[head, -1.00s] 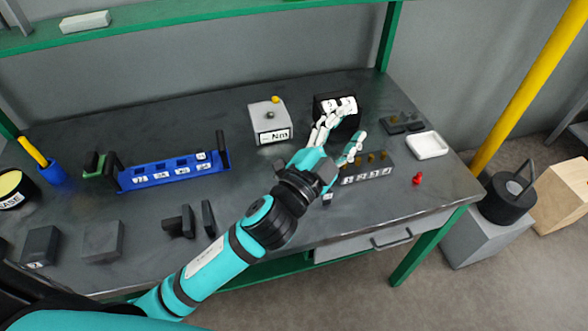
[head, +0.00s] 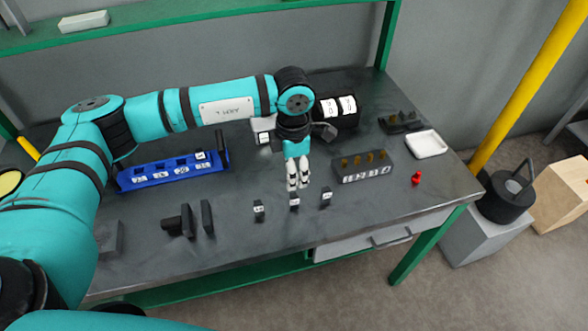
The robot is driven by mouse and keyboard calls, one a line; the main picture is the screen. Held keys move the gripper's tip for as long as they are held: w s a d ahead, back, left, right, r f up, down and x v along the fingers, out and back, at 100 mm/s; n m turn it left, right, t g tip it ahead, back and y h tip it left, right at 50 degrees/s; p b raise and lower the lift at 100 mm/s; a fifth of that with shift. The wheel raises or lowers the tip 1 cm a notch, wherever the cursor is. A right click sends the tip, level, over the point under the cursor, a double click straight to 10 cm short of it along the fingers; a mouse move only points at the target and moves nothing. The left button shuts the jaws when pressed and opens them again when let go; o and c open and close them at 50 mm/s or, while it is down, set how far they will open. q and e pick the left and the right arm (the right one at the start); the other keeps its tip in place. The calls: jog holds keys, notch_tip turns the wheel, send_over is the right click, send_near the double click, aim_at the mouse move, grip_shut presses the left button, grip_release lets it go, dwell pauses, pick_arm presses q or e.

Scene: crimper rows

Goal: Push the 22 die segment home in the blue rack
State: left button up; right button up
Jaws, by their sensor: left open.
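The blue rack (head: 172,178) lies on the left half of the bench, with a row of white labels along its front. A dark block with a white tag (head: 200,156) shows at its right end; I cannot read which number it bears or how deep it sits. Three small dark tagged blocks (head: 258,211) stand apart in a row at the bench's front; their numbers are too small to read. My left gripper (head: 298,184) points down, open, just behind or above the middle block (head: 294,202). I see nothing between its fingers. My right gripper is not in view.
A dark block with brass pegs (head: 362,166) stands right of the gripper, with a red piece (head: 416,178) and a white tray (head: 426,144) beyond. A black unit with white dials (head: 336,112) stands behind. Dark upright plates (head: 206,217) stand front left. My left arm hides the bench's back left.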

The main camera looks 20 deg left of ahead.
aim_at(294, 195)
pick_arm(q)
jog(key=shift+f+b, duration=0.5)
jog(key=shift+f, duration=0.6)
notch_tip(294, 195, down, 8)
jog(key=b, duration=0.5)
jog(key=shift+f+b, duration=0.4)
jog(key=shift+b, duration=0.1)
grip_shut()
jog(key=shift+r, duration=0.2)
jog(key=shift+r+p, duration=0.9)
jog(key=shift+r, duration=1)
